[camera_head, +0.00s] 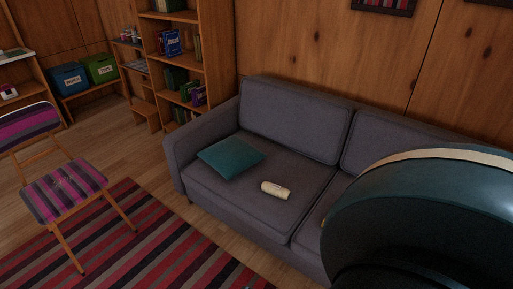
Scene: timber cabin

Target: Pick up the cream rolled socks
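The cream rolled socks (275,190) lie on the left seat cushion of the grey sofa (257,209), near its front edge and to the right of a teal pillow. They look like a small pale roll lying on its side. Neither of my grippers shows in the head view. A large dark rounded part (425,225), probably my own arm, fills the lower right and hides the right side of the sofa.
A teal pillow (230,156) lies by the left armrest. A bookshelf (180,65) and blue (70,78) and green bins (101,67) stand behind.

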